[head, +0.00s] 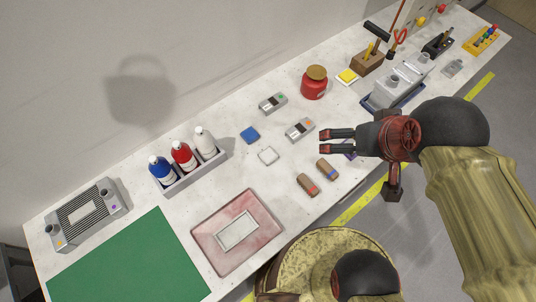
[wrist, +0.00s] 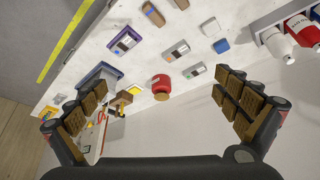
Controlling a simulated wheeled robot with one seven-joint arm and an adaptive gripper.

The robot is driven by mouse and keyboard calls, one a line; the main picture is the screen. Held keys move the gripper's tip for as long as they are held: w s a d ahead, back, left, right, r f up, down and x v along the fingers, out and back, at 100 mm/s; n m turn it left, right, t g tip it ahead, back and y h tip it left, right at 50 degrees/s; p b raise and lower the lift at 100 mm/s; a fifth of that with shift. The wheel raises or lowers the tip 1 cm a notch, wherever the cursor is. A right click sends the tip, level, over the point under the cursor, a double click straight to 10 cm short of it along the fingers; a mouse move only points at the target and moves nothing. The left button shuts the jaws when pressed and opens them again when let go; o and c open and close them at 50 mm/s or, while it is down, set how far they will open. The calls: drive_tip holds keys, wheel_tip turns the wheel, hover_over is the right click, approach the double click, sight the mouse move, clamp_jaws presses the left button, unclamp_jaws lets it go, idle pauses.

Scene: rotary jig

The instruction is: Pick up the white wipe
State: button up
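The white wipe (head: 268,156) is a small pale folded square lying flat on the workbench, left of my gripper in the head view. It also shows near the top of the wrist view (wrist: 210,27), beside a blue square pad (wrist: 221,45). My gripper (head: 324,142) is above the bench, with its fingers pointing left in the head view. Its two fingers are apart, with nothing between them, and the wrist view also shows them spread (wrist: 166,88). The wipe is clear of the fingers and fully visible.
Two grey devices (head: 300,129) (head: 273,103) and a blue pad (head: 250,134) lie near the wipe. Brown rolls (head: 307,185) lie in front. A bottle rack (head: 196,175) stands left, a red jar (head: 314,84) behind. Bench around the wipe is bare.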

drive_tip(key=shift+c, duration=0.5)
drive_tip(key=shift+a+r, duration=0.1)
drive_tip(key=shift+a, duration=0.2)
drive_tip(key=shift+c, duration=0.7)
drive_tip(key=w+a+f+n+g+p, duration=0.1)
drive_tip(key=a+f, duration=0.1)
drive_tip(key=f, duration=0.1)
drive_tip(key=w+a+f+n+g+p, duration=0.1)
drive_tip(key=w+a+f+g, duration=0.1)
drive_tip(key=a+f, duration=0.1)
drive_tip(key=w+a+f+n+g+p, duration=0.1)
drive_tip(key=a+f+g+p, duration=0.1)
drive_tip(key=f, duration=0.1)
drive_tip(key=shift+w+a+f, duration=0.2)
drive_tip(key=shift+f, duration=0.1)
drive_tip(key=c, duration=0.7)
drive_tip(key=n+p, duration=0.2)
drive_tip(key=n, duration=0.2)
hover_over(267, 153)
drive_tip(key=shift+g, duration=0.4)
drive_tip(key=f, duration=1.5)
drive_tip(key=shift+s+d+f, duration=0.1)
drive_tip(key=shift+s+d, duration=0.05)
drive_tip(key=shift+d, duration=0.1)
drive_tip(key=shift+c, duration=0.2)
drive_tip(key=shift+f+n, duration=0.15)
drive_tip(key=shift+n, duration=0.15)
drive_tip(key=shift+a+f+b, duration=0.2)
drive_tip(key=shift+f+b, duration=0.15)
drive_tip(key=shift+f, duration=3.35)
